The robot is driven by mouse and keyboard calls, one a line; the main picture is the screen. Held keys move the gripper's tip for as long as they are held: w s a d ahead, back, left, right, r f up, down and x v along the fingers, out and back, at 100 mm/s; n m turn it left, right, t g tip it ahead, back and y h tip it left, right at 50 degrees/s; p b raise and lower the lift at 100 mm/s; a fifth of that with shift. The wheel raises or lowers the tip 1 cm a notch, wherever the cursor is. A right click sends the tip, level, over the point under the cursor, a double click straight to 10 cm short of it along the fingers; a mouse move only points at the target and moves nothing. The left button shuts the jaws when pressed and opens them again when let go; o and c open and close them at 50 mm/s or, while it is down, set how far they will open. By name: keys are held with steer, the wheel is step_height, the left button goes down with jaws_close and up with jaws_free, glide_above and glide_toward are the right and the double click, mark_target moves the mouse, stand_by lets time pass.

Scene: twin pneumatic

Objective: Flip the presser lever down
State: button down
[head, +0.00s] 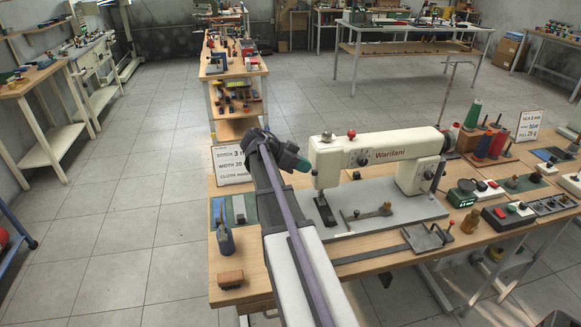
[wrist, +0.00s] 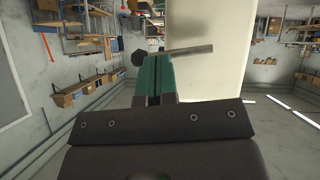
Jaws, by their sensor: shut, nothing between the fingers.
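The cream sewing machine (head: 380,154) stands on its grey bed on the wooden bench. Its dark presser foot (head: 323,208) is down by the bed under the left end of the head. My gripper (head: 302,164) is shut and empty, close to the left end of the machine head. In the wrist view my teal gripper fingers (wrist: 153,76) are together, with the cream machine body (wrist: 208,75) just right of them. A thin grey bar (wrist: 190,50), seemingly the presser lever, crosses at the fingertips, with a dark knob (wrist: 139,58) left of them. Contact cannot be told.
A placard (head: 231,163) and a small blue-grey bottle (head: 225,238) stand at the bench's left end. A brown block (head: 230,279) lies at the front left. Thread spools (head: 473,118) and switch boxes (head: 508,213) are on the right.

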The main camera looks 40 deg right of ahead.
steer(key=shift+s+d+f, duration=0.15)
steer(key=shift+d, duration=0.1)
steer(key=shift+f, duration=0.1)
steer(key=shift+s+f+m+t+h+b, duration=0.35)
steer(key=shift+f+m+t+b, duration=0.25)
steer(key=shift+t+b, duration=0.15)
steer(key=w+d+r+p+v, duration=0.1)
steer(key=p+v, duration=0.8)
steer(key=v, duration=0.5)
steer(key=shift+w+r, duration=0.15)
steer(key=shift+r, duration=0.1)
